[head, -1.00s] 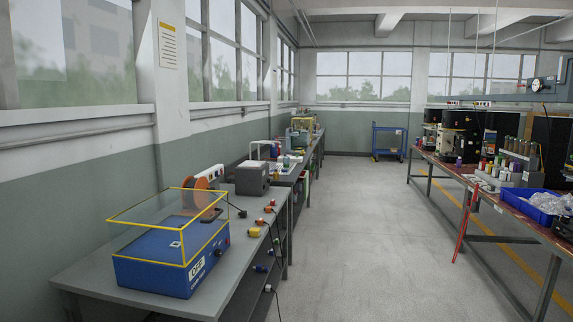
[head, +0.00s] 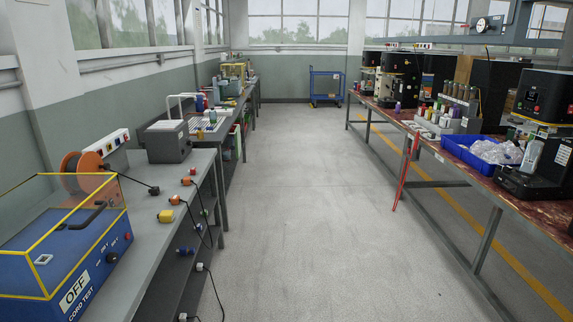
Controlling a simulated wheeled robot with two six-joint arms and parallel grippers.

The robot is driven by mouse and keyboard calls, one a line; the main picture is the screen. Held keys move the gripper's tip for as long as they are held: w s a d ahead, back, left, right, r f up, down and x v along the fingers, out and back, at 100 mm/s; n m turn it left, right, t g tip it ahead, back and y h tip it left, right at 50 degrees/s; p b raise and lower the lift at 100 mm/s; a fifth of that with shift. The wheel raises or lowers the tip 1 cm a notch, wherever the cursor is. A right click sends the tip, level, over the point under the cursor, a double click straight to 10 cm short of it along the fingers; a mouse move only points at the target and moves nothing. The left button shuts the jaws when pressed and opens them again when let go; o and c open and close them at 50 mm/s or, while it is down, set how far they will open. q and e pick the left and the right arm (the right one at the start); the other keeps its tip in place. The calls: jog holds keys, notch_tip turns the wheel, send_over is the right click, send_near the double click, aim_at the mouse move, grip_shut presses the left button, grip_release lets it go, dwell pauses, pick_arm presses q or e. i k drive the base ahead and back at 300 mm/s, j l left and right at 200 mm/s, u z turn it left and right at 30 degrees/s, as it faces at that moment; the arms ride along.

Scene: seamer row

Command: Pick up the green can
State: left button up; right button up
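I cannot single out the green can for sure at this size. On the right-hand table, a rack (head: 455,124) holds several small cans and bottles in mixed colours, some of them dull green or tan (head: 461,92). A purple can (head: 397,108) stands to the left of the rack. Neither of my grippers shows in the head view.
A clear concrete aisle (head: 290,200) runs between the left bench (head: 150,230) and the right table (head: 470,170). A blue bin (head: 470,160) of clear items, dark machines and a red stand (head: 403,175) line the right. A blue cart (head: 325,85) stands at the far end.

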aim_at(212, 113)
jog(key=i, duration=2.35)
jog(key=i+u, duration=0.1)
jog(key=i, duration=1.1)
jog(key=i+l, duration=0.2)
jog(key=i, duration=0.95)
jog(key=i+l, duration=0.1)
jog(key=i, duration=1.1)
jog(key=j+u, duration=0.05)
